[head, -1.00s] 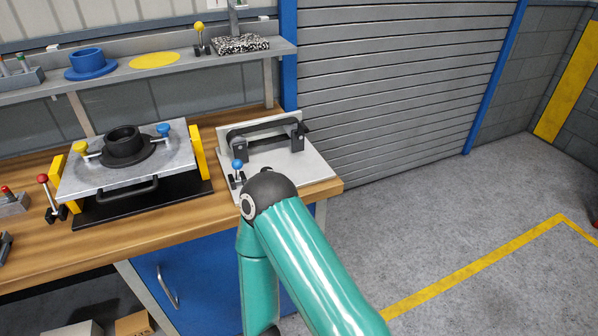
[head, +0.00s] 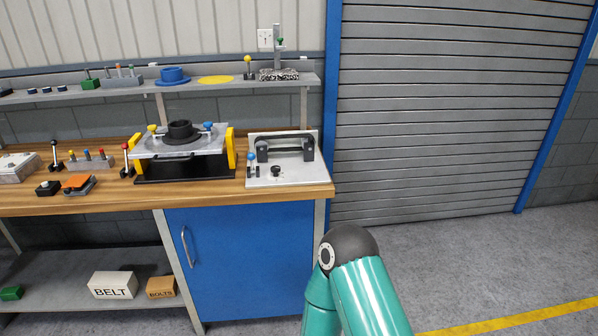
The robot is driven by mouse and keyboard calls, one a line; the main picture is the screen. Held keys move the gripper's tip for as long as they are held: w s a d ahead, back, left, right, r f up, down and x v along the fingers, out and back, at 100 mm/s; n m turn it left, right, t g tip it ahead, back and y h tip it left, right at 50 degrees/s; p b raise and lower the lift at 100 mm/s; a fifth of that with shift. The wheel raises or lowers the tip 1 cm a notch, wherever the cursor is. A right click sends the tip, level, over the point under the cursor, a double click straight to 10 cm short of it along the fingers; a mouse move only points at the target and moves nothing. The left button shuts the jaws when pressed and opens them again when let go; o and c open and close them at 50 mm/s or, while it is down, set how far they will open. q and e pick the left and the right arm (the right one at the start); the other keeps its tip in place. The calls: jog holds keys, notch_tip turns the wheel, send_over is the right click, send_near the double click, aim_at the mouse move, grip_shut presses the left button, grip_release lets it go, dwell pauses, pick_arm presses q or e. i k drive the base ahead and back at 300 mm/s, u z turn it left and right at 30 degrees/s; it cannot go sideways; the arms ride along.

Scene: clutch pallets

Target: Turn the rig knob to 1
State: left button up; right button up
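A light grey rig plate (head: 300,173) lies at the right end of the wooden bench, with an upright back panel and a dark arched handle bar (head: 285,150). A small black knob (head: 276,171) sits on the plate in front of the bar. A blue-topped lever (head: 251,160) stands at the plate's left edge. The knob is too small for me to read any marking or its setting. One teal arm of mine shows at the bottom right, below and in front of the bench, apart from the rig. Neither gripper is in view.
Left of the rig, a metal pallet (head: 148,148) with a black hub (head: 181,132) rests between yellow supports. A red-topped lever (head: 126,157) stands beside it. A shelf (head: 215,87) runs above the bench. A blue cabinet (head: 245,262) is below. Open floor lies to the right.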

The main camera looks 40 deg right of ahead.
aim_at(275, 169)
jog(key=z, duration=0.55)
jog(key=i, duration=0.95)
